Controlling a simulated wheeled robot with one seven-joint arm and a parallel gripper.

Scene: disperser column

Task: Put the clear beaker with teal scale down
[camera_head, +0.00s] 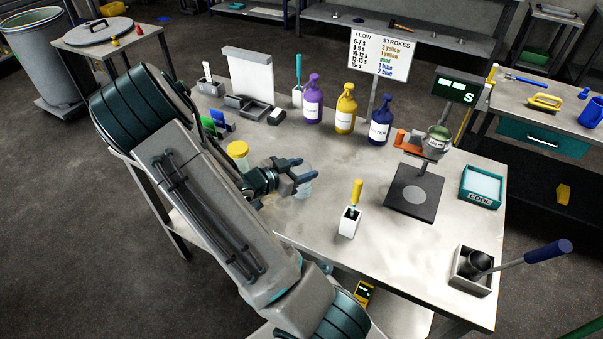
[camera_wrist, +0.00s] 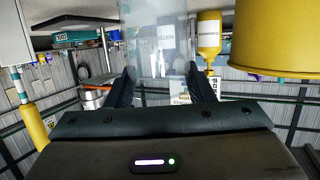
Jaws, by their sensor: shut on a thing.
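My gripper (camera_head: 300,174) is over the left part of the workbench (camera_head: 400,255). It is shut on the clear beaker (camera_head: 305,188), which is faint against the pale bench top. In the wrist view the beaker (camera_wrist: 158,45) stands between the two dark fingers of my gripper (camera_wrist: 162,90), with a pale label-like patch on it. I cannot tell whether the beaker's base touches the bench.
Purple (camera_head: 313,103), yellow (camera_head: 345,112) and blue (camera_head: 380,124) bottles stand behind. A white holder (camera_head: 349,222) with a yellow-handled tool is to the right. Bare bench lies between the holder and the bottles.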

